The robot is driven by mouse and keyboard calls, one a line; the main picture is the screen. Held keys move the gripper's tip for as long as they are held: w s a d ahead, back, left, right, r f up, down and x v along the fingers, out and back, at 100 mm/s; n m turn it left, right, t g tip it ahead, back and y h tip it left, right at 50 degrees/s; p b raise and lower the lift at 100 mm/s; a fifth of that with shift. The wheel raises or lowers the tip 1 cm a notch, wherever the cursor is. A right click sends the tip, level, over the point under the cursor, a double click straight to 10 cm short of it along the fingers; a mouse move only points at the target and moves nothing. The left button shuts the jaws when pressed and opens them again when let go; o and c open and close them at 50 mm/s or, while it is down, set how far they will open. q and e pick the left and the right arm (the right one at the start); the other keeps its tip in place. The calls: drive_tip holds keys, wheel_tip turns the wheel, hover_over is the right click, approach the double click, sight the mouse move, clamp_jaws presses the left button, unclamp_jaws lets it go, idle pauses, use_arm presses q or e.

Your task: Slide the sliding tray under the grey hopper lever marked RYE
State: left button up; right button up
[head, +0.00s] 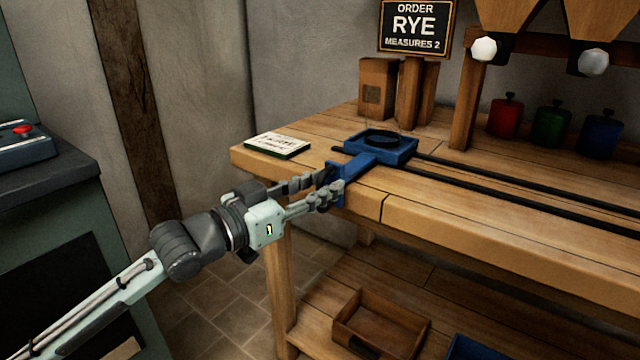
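The blue sliding tray (405,151) sits at the left end of two dark rails on the wooden bench, with a round dark recess in its top. Its blue handle (368,161) reaches out over the bench's front edge. My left gripper (334,184) is at the handle's outer end, its fingers close to the blue end piece. Whether they press on it is unclear. The order sign (414,26) reads RYE, MEASURES 2. Two hoppers (508,14) hang at the upper right, with pale round knobs (484,49). No lever labels are readable. My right gripper is out of view.
The dark rails (500,192) run right along the bench (440,220), clear of objects. A printed card (277,145) lies at the left corner. Red, green and blue canisters (551,124) stand at the back. A wooden box (380,325) is on the lower shelf.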

use_arm(q)
drive_tip(key=shift+w+d, duration=0.1)
drive_tip(key=shift+d, duration=0.05)
drive_tip(key=shift+c, duration=0.6)
clamp_jaws()
